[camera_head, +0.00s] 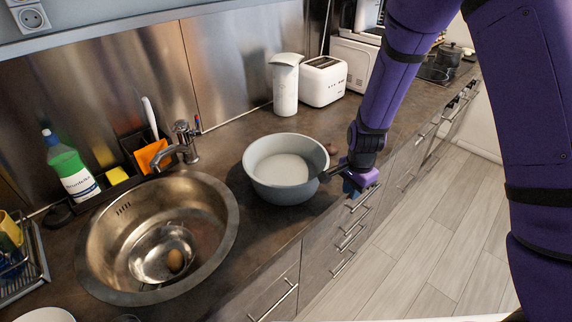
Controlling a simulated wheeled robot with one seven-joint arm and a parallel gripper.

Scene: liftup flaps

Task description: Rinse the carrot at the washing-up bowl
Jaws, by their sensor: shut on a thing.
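The washing-up bowl (262,187) is round and grey and stands upright on the counter, right of the sink. A pale round area shows inside it; I cannot tell whether it is water or the bare bottom. My gripper (325,175) is at the bowl's right rim, its dark fingers low and pointing left. It looks shut on that rim, though the fingertips are small and partly hidden. I see no carrot that I can make out. A brown, rounded thing (175,260) lies in the sink, and a small brownish thing (331,149) lies behind the bowl.
The metal sink (228,215) with its tap (184,145) is at left. A white canister (285,88) and toaster (323,82) stand behind the bowl. The counter's front edge is close to the bowl.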

